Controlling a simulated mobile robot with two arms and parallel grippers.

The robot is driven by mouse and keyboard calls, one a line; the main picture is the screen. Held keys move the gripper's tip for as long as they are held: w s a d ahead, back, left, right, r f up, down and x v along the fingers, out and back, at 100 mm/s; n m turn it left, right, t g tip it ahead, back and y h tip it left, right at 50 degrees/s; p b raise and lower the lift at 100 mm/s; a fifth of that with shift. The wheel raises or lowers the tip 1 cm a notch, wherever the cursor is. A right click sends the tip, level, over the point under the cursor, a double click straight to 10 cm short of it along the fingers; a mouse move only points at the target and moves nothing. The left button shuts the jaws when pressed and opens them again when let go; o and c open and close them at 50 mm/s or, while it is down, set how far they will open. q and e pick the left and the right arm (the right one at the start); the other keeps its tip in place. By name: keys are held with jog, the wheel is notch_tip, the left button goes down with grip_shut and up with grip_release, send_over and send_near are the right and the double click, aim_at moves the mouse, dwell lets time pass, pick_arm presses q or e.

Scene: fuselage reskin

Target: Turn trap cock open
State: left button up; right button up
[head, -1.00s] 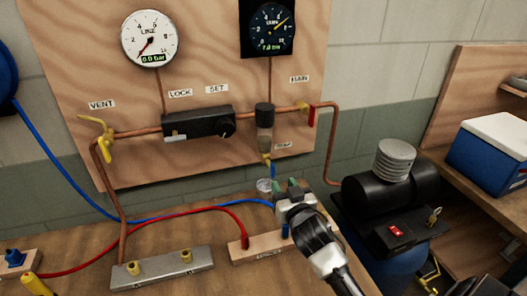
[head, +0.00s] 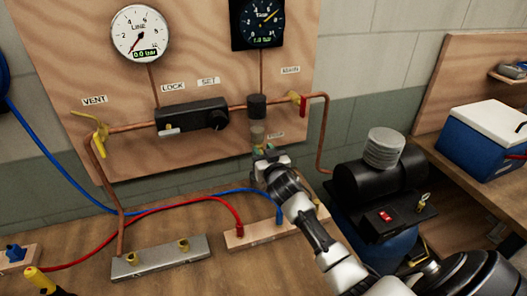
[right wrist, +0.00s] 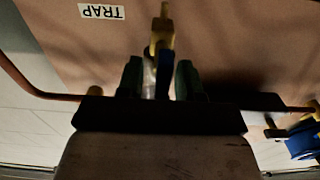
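The trap (head: 258,130) is a bowl under a black cap on the copper pipe, on the wooden panel. My right gripper (head: 264,150) is just below it and hides most of its cock in the head view. In the right wrist view, the trap cock (right wrist: 163,70) shows a brass body and a blue lever pointing toward me. The green fingertips of my right gripper (right wrist: 158,80) stand on either side of the blue lever, with visible gaps, so it looks open around the lever. The TRAP label (right wrist: 101,11) is upside down there. My left gripper is not in view.
The yellow vent lever (head: 99,140), black regulator (head: 192,117) and red main handle (head: 303,104) sit along the pipe. Red and blue hoses cross the bench (head: 185,225) below. A black compressor (head: 380,185) stands to the right, close to my right arm.

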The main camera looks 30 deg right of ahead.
jog(key=shift+c, duration=0.4)
grip_shut()
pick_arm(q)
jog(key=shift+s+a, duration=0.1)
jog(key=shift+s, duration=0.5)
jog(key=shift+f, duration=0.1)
pick_arm(e)
jog(key=shift+n, duration=0.3)
pick_arm(q)
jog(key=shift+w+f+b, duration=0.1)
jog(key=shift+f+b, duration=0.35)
jog(key=shift+b, duration=0.05)
pick_arm(e)
jog(key=shift+w+a+f+n, duration=0.1)
jog(key=shift+a+f+n, duration=0.2)
jog(key=shift+n, duration=2.6)
jog(key=shift+w+a+f+n, duration=0.1)
jog(key=shift+a+f+n, duration=0.25)
jog(key=shift+n, duration=2.55)
jog(key=shift+a+f+n, duration=0.3)
jog(key=shift+n, duration=2.6)
